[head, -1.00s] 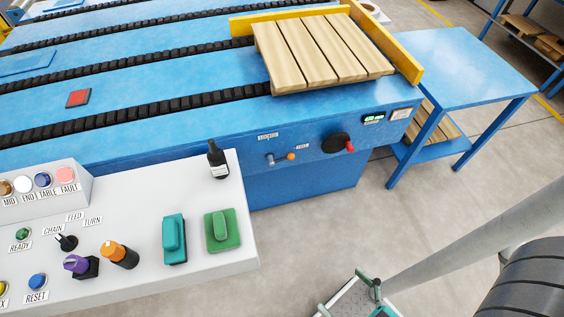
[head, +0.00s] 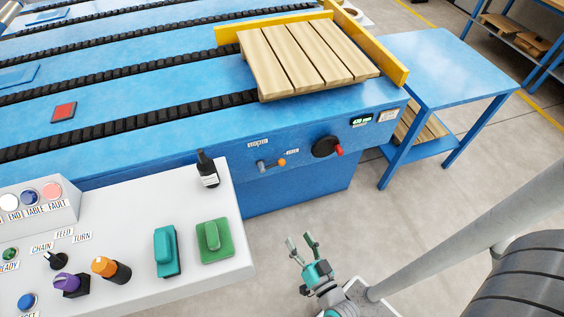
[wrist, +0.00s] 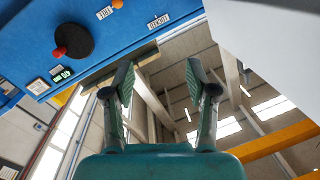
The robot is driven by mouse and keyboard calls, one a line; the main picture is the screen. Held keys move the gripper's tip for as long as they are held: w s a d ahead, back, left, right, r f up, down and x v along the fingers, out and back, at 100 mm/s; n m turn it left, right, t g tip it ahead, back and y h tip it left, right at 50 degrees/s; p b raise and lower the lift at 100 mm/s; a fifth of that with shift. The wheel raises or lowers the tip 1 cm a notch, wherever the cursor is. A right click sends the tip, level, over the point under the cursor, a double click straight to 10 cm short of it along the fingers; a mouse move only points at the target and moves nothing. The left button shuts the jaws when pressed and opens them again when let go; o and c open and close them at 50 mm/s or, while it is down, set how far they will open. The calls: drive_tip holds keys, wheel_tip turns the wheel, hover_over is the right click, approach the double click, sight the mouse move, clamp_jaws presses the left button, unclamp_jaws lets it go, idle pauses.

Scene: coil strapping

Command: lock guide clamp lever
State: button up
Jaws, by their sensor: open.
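The guide clamp lever (head: 271,163) is on the front face of the blue conveyor table (head: 300,195). It is a short metal lever with an orange knob, pointing right toward the FREE label (head: 292,151). The LOCKED label (head: 258,143) is above its left end. My gripper (head: 301,244) is open and empty, below and in front of the lever, apart from it. In the wrist view my gripper (wrist: 158,75) has its fingers spread with nothing between them. The orange knob (wrist: 117,3) shows there at the top edge; the rest of the lever is cut off.
A black handwheel with a red knob (head: 327,147) is right of the lever. A wooden pallet (head: 305,60) lies against yellow guides (head: 393,62). The floor between is clear.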

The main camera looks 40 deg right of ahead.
drive_tip(key=w+d+f+m+g+h, duration=0.1)
drive_tip(key=w+d+f+m+h, duration=0.15)
drive_tip(key=w, duration=0.35)
drive_tip(key=w+d+f+m+h, duration=0.1)
drive_tip(key=w+d+f+m, duration=0.15)
drive_tip(key=w+d, duration=0.2)
drive_tip(key=m+g+h, duration=0.2)
drive_tip(key=m+h, duration=0.1)
drive_tip(key=m, duration=0.1)
approach(282, 165)
drive_tip(key=x, duration=1.1)
drive_tip(key=shift+w+d+f, duration=0.1)
drive_tip(key=shift+w+d, duration=0.1)
drive_tip(key=shift+d, duration=0.05)
clamp_jaws()
